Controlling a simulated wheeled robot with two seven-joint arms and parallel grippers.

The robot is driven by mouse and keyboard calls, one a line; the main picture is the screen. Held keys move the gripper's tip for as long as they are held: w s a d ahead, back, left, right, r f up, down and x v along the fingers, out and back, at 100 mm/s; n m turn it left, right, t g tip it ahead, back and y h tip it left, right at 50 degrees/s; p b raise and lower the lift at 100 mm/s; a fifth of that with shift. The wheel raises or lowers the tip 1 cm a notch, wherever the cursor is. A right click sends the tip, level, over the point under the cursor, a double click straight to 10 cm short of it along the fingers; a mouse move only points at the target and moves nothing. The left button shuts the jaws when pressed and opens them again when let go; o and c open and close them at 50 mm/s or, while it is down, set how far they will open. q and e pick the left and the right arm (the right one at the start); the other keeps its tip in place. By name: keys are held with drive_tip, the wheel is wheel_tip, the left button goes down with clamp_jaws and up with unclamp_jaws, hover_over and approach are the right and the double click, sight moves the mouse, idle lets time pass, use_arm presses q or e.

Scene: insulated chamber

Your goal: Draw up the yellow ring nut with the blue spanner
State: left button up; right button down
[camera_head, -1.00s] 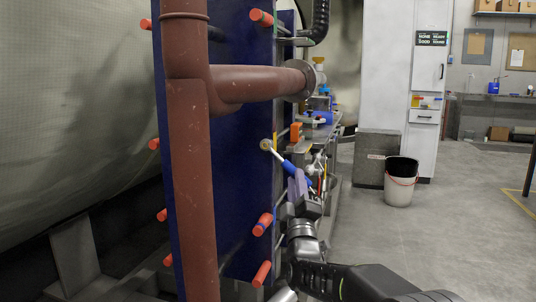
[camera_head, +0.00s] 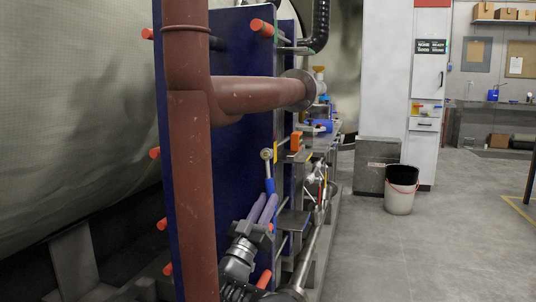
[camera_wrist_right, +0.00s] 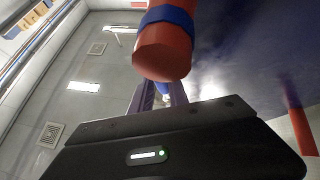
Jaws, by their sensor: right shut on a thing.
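The blue spanner (camera_head: 270,186) hangs nearly straight down at the edge of the dark blue panel, its pale metal head at the top. The head sits at a small yellowish ring nut (camera_head: 266,154); it largely covers the nut, and I cannot tell how fully it is seated. My right gripper (camera_head: 268,202), with purple fingers, is shut on the lower part of the blue handle. In the right wrist view a little of the blue handle (camera_wrist_right: 162,88) shows between the fingers, partly hidden by a red-orange rod end. My left gripper is not in view.
Red-orange rods stick out of the dark blue panel (camera_head: 232,130); one rod end (camera_wrist_right: 163,52) looms close in the right wrist view. A thick brown-red pipe (camera_head: 190,200) stands in front. A white bucket (camera_head: 401,195) stands on open floor to the right.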

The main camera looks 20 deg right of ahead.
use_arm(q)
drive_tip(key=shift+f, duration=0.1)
use_arm(e)
drive_tip(key=shift+s+a+f, duration=0.1)
drive_tip(key=shift+s+a, duration=0.3)
drive_tip(key=shift+s, duration=0.2)
